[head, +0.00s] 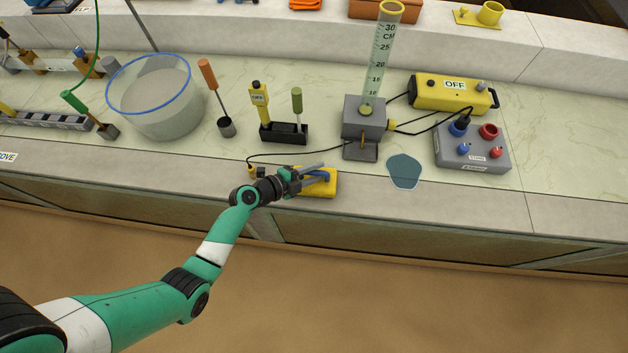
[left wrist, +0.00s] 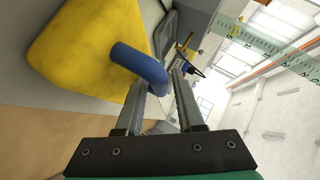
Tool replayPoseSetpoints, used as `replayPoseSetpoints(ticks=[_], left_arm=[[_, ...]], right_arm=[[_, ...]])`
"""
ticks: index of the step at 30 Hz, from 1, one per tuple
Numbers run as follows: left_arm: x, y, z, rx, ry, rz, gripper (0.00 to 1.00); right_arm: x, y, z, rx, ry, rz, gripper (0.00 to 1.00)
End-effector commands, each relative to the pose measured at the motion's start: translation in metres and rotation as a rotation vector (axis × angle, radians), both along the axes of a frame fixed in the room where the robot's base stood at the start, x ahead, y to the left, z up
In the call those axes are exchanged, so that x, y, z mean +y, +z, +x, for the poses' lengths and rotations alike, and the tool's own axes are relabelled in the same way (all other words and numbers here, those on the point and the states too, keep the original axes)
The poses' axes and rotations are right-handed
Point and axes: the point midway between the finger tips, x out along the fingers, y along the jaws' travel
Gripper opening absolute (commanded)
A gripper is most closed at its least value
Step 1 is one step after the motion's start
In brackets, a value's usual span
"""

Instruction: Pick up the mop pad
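The mop pad is a yellow block (head: 318,187) with a blue handle on top, near the front edge of the counter. It also shows large at the upper left of the left wrist view (left wrist: 75,45). My left gripper (head: 318,172) is at the pad, its fingers around the height of the blue handle (left wrist: 138,62). In the left wrist view the fingers are apart, with the bent end of the handle between their tips. A gap shows between the fingers, and I cannot tell whether either touches the handle. My right gripper is not in view.
A bluish puddle (head: 405,172) lies right of the pad. Behind stand a grey base (head: 364,118) with a graduated tube (head: 380,55), a black holder (head: 283,133), a round basin (head: 150,105) and a grey control box (head: 473,150). A thin black cable runs behind the pad.

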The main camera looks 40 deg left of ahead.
Motion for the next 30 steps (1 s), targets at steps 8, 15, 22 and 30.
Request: replayPoseSetpoints(ticks=[8,15,22,30], left_arm=[[0.0003,0.0004,-0.0003,0.0,0.0,0.0,0.15],[0.0003,0.0005,-0.0005,0.0,0.0,0.0,0.0],[0.0003,0.0004,-0.0005,0.0,0.001,0.0,0.0],[0.0004,0.0004,-0.0005,0.0,0.001,0.0,0.0]], right_arm=[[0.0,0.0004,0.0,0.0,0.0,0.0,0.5],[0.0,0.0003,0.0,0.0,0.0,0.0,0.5],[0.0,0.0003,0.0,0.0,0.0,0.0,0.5],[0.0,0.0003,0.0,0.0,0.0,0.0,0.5]])
